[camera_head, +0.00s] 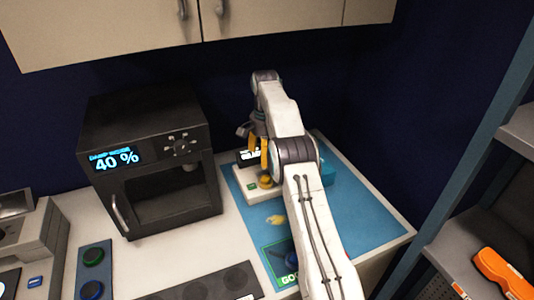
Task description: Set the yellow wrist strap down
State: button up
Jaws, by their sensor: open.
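A small rounded yellow item, which looks like the yellow wrist strap (265,181), rests on the front of a low white device (252,193) with a green button and a dark display. My gripper (259,148) points down above the device, behind the yellow item in the picture. Its orange fingers are open, and I see nothing held between them. My arm hides part of the device's right side. A flat pale-yellow patch (275,220) shows on the blue mat (363,212) in front of the device; I cannot tell whether it is a print or an object.
A black cabinet (150,165) reading 40 % stands left of the mat. A teal item (328,172) is partly behind my arm. A dark panel (215,284) lies at the front. A shelf with an orange tool (503,272) is at right. The mat's right side is clear.

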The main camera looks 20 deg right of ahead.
jog(key=s+a+r+n+t, duration=0.1)
jog(key=s+a+r+n, duration=0.2)
jog(key=s, duration=1)
jog(key=s+a+r+n+t, duration=0.2)
jog(key=s+a+r+n, duration=0.2)
jog(key=s, duration=0.9)
jog(key=s+a+r+n+t, duration=0.1)
jog(key=s+a+r+n, duration=0.3)
jog(key=s, duration=0.9)
jog(key=shift+s+a+r+t, duration=0.15)
jog(key=shift+a+t, duration=0.05)
jog(key=shift+t, duration=0.2)
jog(key=shift+f+b, duration=0.4)
jog(key=shift+f, duration=0.15)
jog(key=shift+c, duration=0.2)
